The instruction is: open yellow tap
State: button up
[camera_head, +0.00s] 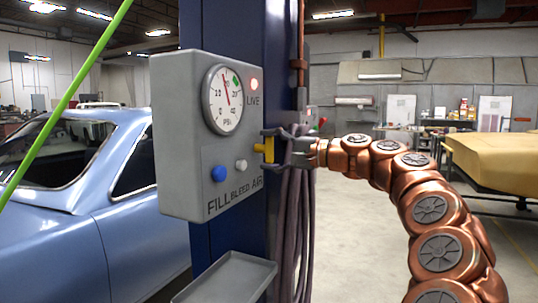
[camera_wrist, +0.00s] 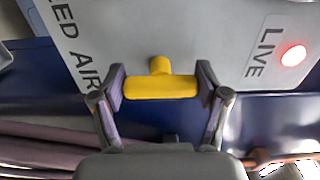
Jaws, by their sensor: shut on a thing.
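The yellow tap (camera_wrist: 160,87) is a T-shaped handle on a grey panel (camera_head: 185,150). In the wrist view its bar lies across the picture and its short stem meets the panel. My gripper (camera_wrist: 162,85) has one finger at each end of the bar and is shut on it. In the head view my gripper (camera_head: 268,146) reaches the tap (camera_head: 262,153) from the right, at the panel's right side. The far side of the tap is hidden.
The panel bears a gauge (camera_head: 223,99), a lit red LIVE lamp (camera_head: 254,85), a blue button (camera_head: 219,173) and a white button (camera_head: 241,164). A blue post (camera_head: 225,30) stands behind it. Hoses (camera_head: 292,235) hang below my gripper. A grey tray (camera_head: 228,279) juts out below.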

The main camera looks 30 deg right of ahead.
jog(key=shift+f, duration=0.1)
dwell(0.3)
jog(key=o, duration=0.9)
jog(key=v, duration=1.2)
